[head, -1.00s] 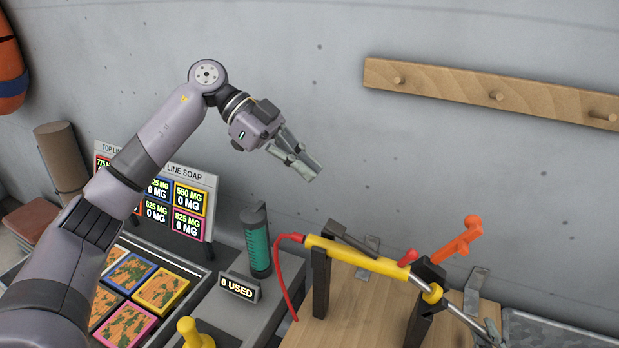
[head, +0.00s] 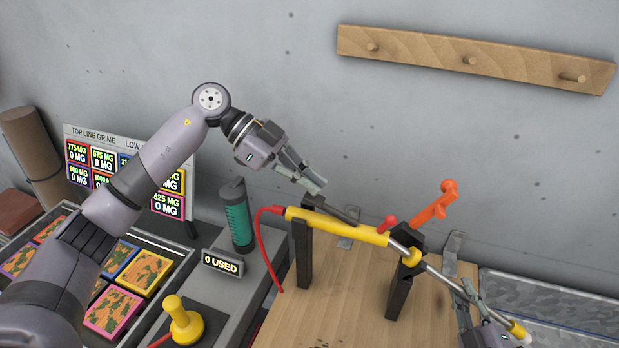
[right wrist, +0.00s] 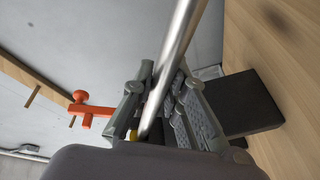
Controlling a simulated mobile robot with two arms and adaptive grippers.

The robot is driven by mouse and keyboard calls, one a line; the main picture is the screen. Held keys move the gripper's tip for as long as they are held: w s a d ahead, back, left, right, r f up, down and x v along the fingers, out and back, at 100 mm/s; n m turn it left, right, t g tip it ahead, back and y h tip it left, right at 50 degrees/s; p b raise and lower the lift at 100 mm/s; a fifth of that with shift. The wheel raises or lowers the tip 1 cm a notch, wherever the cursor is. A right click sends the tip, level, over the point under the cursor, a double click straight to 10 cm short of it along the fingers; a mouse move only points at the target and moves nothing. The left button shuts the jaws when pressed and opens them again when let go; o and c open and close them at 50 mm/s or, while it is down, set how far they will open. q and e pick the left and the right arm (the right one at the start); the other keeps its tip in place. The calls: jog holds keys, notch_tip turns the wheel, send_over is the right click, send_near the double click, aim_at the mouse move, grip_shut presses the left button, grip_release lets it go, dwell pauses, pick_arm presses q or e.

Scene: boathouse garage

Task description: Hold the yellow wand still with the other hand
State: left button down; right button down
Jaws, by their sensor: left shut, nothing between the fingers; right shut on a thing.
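An orange clamp-like piece (head: 436,203) rises behind the wand. A green cylinder (head: 238,222), a "0 USED" sign (head: 222,263) and a yellow knob (head: 182,322) are to the left. A wooden peg rail (head: 420,50) is on the wall. The wooden bench top (head: 340,310) is clear in front.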

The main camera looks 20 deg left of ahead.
aim_at(304, 197)
pick_arm(q)
jog(key=shift+a+f+h, duration=0.55)
jog(key=shift+f+h, duration=0.25)
jog(key=shift+a+f+h, duration=0.55)
jog(key=shift+f+h, duration=0.2)
jog(key=shift+h, duration=0.05)
jog(key=shift+s+f, duration=0.1)
dwell(2.0)
